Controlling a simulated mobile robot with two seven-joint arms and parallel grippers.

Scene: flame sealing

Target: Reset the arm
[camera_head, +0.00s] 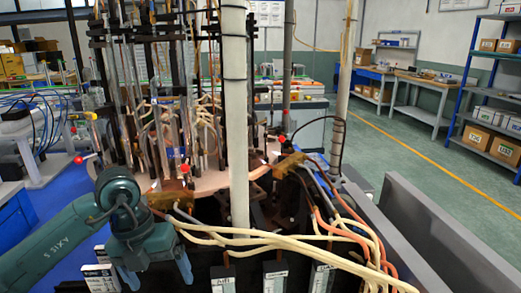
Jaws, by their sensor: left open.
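My left arm (75,232) comes in from the left, teal, with a bend near the front edge of the sealing machine. Its gripper (157,274) points down, with its two blue fingers spread apart and nothing seen between them. The gripper is in front of the machine's round pinkish table (205,180). The lower fingertips are close to the bottom edge of the picture. My right arm and gripper are not in view.
A pale upright post (235,120) stands in the middle. Cream hoses (270,236) and orange hoses (325,228) run to the lower right of the gripper. Glass tubes and burners crowd the machine. Grey rails (440,235) lie at right, with open green floor beyond.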

